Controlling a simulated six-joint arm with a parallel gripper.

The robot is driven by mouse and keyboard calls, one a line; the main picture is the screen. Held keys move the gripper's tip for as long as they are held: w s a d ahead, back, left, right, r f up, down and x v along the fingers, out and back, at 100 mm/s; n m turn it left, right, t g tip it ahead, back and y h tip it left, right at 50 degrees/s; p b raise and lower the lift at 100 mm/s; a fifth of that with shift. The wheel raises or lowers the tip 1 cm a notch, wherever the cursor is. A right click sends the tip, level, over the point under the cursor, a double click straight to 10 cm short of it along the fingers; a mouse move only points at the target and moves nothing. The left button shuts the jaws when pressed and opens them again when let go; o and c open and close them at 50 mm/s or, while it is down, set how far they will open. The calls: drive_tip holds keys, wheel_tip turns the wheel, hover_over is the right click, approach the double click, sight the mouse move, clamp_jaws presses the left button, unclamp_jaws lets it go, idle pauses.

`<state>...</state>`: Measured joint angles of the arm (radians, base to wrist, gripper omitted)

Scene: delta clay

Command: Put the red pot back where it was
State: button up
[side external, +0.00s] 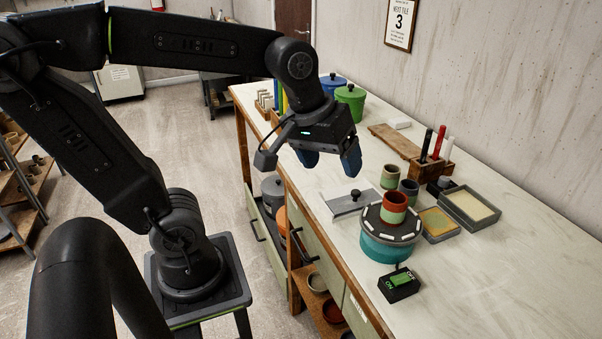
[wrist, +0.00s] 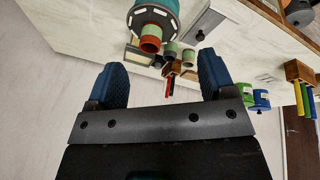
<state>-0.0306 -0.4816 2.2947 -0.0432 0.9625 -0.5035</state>
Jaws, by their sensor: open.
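The red pot (side external: 395,205), with a pale green band, stands upright on the dark top of a round turntable (side external: 372,222) with a teal base. In the wrist view the red pot (wrist: 150,42) shows near the top, on the turntable (wrist: 139,22). My gripper (side external: 330,160) hangs above the left side of the bench, up and to the left of the pot and apart from it. Its blue fingers are spread with nothing between them, as the wrist view also shows (wrist: 161,62).
Two small pots (side external: 390,176) (side external: 409,191) stand close behind the turntable. Shallow trays (side external: 470,207) and a rack of upright tools (side external: 432,165) lie to the right. A switch box (side external: 399,284) sits in front. An open drawer (side external: 263,222) holds a grey lidded pot.

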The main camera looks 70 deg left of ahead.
drive_tip(key=s+m, duration=0.1)
drive_tip(key=m, duration=0.1)
drive_tip(key=s+f+m+t, duration=0.1)
drive_tip(key=s+m, duration=0.3)
drive_tip(key=shift+s+d+f, duration=0.1)
drive_tip(key=shift+s+f, duration=0.15)
drive_tip(key=shift+f, duration=0.1)
idle(0.8)
